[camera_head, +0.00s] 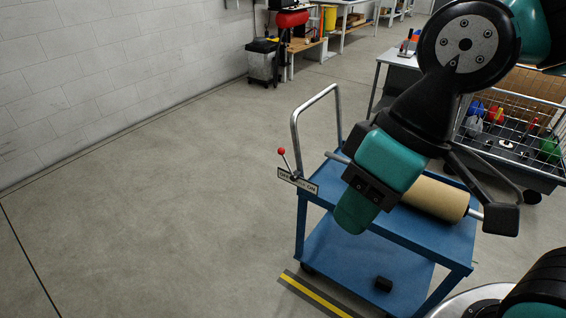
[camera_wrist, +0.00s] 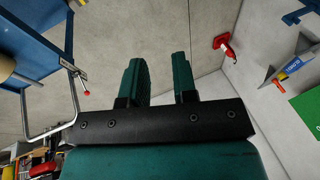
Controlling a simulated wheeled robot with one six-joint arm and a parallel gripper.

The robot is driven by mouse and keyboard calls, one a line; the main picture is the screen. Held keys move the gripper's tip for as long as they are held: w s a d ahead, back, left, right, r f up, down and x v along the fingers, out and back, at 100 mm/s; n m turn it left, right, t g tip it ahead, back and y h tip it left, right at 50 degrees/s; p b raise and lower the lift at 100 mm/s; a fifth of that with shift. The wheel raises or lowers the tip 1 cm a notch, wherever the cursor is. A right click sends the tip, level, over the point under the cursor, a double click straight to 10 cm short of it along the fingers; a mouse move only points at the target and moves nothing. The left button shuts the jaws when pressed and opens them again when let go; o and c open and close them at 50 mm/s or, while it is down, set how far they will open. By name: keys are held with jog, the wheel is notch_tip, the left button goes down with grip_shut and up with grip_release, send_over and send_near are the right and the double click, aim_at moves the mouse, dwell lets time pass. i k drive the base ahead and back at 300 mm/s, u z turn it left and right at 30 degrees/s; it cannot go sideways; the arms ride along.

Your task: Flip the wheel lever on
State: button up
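The wheel lever (camera_head: 287,164) is a thin rod with a red ball on top, at the left corner of the blue cart (camera_head: 325,199). It leans to the left, toward the OFF end of its label plate (camera_head: 298,181); ON is at the right end. My gripper (camera_head: 354,218) is above the cart, to the right of the lever and apart from it, fingers pointing down. In the wrist view my gripper (camera_wrist: 157,62) is open with nothing between its two green fingers. The red ball (camera_wrist: 87,93) shows there left of the fingers, beside the cart (camera_wrist: 35,42).
A brown roll (camera_head: 435,196) on a metal bar lies on the cart, close to my arm. The cart's metal handle (camera_head: 296,130) rises behind the lever. A wire basket (camera_head: 510,130) stands at the right. The floor left of the cart is clear.

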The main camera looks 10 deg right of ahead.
aim_at(286, 162)
jog(key=u, duration=1.55)
jog(key=i, duration=4.3)
jog(key=z, duration=3.85)
